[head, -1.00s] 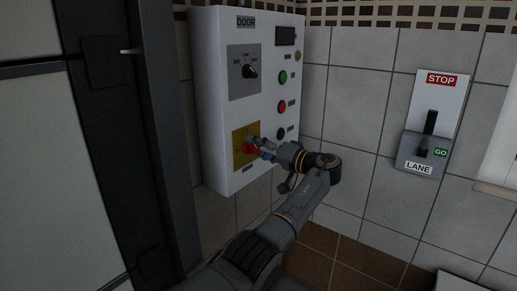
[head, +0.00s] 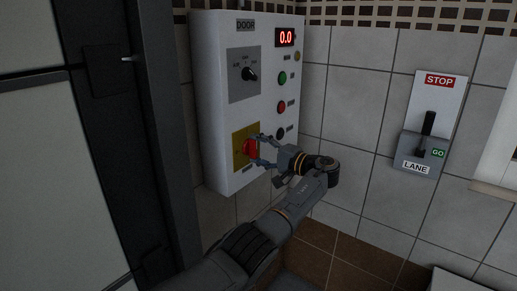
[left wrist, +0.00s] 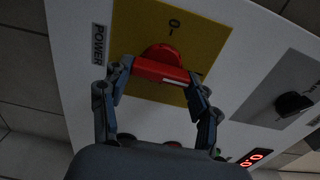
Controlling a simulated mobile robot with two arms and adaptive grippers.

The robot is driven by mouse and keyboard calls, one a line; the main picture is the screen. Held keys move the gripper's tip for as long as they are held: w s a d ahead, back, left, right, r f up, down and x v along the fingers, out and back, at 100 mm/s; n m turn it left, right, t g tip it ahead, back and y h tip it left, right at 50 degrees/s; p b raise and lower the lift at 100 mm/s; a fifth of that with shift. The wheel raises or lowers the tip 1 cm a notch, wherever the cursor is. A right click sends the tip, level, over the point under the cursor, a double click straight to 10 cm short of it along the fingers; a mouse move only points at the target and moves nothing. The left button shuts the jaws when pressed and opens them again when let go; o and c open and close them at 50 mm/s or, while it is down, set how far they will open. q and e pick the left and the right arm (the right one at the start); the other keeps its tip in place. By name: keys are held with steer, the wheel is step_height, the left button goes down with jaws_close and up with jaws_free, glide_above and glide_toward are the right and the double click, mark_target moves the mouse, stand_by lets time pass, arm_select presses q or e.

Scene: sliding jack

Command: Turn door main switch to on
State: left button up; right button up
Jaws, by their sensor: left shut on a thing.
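The door control box (head: 213,110) is a white panel on the wall, marked DOOR at its top. Its main switch (head: 248,147) is a red rotary handle on a yellow plate (head: 238,136) at the lower left of the panel. In the left wrist view the red switch (left wrist: 160,66) sits on the yellow plate, beside a POWER label (left wrist: 99,45). My left gripper (head: 256,147) is shut on the switch handle, one finger at each end. The red display (head: 286,38) at the panel's top right is lit and reads 0.0. My right gripper is not in view.
A black selector knob (head: 249,74) sits above the switch. A green button (head: 282,78), a red button (head: 281,106) and a black button (head: 280,133) line the panel's right side. A LANE lever (head: 428,124) is on the tiled wall at right. A dark door frame stands left.

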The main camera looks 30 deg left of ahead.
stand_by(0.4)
arm_select(q)
steer(key=o, duration=1.1)
steer(key=shift+w, duration=0.1)
steer(key=shift+o, duration=0.2)
steer(key=shift+d, duration=0.1)
steer(key=s+d, duration=0.1)
steer(key=d, duration=1)
steer(key=shift+d, duration=0.4)
